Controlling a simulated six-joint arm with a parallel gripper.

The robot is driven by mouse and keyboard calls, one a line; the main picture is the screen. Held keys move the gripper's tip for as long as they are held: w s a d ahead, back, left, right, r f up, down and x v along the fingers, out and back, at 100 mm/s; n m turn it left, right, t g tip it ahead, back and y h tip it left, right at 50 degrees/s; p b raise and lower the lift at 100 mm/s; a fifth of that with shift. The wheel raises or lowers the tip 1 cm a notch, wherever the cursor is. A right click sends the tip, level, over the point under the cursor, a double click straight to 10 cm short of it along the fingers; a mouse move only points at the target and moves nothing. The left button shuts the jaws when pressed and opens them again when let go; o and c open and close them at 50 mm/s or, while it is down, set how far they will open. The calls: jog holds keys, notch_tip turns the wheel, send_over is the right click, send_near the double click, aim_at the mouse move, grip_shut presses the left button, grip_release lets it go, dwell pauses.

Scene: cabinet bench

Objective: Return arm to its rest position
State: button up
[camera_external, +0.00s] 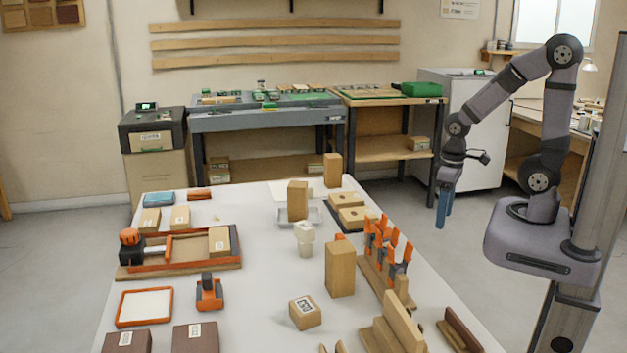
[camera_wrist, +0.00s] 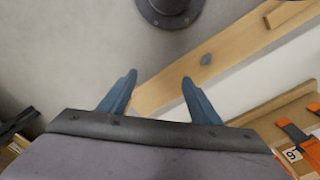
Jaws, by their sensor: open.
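My gripper (camera_external: 442,209) hangs at the right of the white bench in the external view, off the bench's right edge, with its blue fingers pointing down. In the wrist view my gripper (camera_wrist: 158,82) has its two blue fingers spread apart with nothing between them. Beyond the fingers the wrist view shows grey floor, a wooden strip (camera_wrist: 170,90) and part of the white surface. My arm is bent, with its elbow high above its base at the right.
The white bench (camera_external: 255,270) carries wooden blocks (camera_external: 340,268), a tray with an orange clamp (camera_external: 180,250), and orange clamps in a rack (camera_external: 385,250) near its right edge. Open floor lies around my gripper.

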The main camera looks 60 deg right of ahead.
jog(key=shift+s+a, duration=0.2)
jog(key=shift+s, duration=0.25)
jog(key=shift+r, duration=0.1)
notch_tip(320, 180, up, 7)
jog(key=p, duration=0.7)
